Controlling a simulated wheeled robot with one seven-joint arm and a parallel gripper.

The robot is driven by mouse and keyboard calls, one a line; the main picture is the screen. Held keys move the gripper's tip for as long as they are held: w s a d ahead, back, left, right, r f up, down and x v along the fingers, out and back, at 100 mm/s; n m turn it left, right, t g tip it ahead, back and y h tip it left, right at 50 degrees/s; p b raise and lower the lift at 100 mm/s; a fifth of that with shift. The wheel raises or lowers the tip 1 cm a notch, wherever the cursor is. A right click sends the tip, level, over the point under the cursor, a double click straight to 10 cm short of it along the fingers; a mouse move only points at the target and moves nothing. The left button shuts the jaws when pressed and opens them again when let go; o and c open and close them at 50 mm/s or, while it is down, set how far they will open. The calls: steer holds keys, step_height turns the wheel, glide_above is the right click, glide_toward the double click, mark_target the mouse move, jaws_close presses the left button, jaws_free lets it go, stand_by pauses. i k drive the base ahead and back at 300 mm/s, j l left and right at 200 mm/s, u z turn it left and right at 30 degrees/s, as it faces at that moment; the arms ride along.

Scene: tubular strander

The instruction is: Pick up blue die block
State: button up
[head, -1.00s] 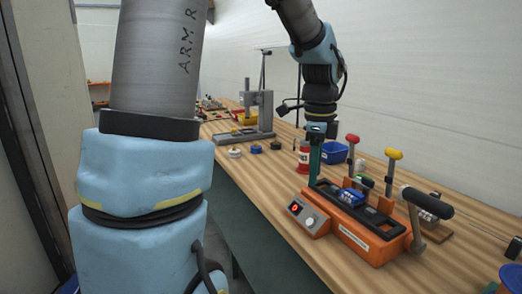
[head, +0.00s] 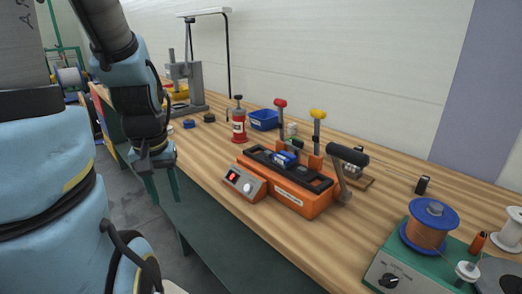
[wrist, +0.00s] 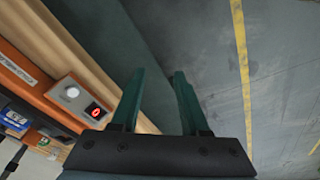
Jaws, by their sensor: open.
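The blue die block (head: 284,158) sits on the black top of an orange bench device (head: 296,198), among its upright levers. In the wrist view a blue piece, likely the same block (wrist: 15,118), shows at the left edge, partly cut off. My gripper (head: 164,188) is left of the device, in front of the bench's front edge. In the wrist view my gripper (wrist: 160,78) has its two green fingers apart with nothing between them. They point down past the bench edge toward the floor, well away from the block.
The wooden bench (head: 215,170) has a red can (head: 239,127) and a blue bin (head: 264,119) behind the device. A green winder with a copper spool (head: 428,228) stands at the right. A grey press (head: 186,85) stands farther back. Floor (wrist: 270,90) lies below my gripper.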

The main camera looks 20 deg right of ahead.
mark_target(285, 160)
steer(key=k+l+u, duration=0.15)
steer(key=u, duration=0.2)
steer(key=k+l+u, duration=0.15)
steer(key=u, duration=0.2)
steer(key=k+l+u, duration=0.15)
steer(key=u, duration=0.15)
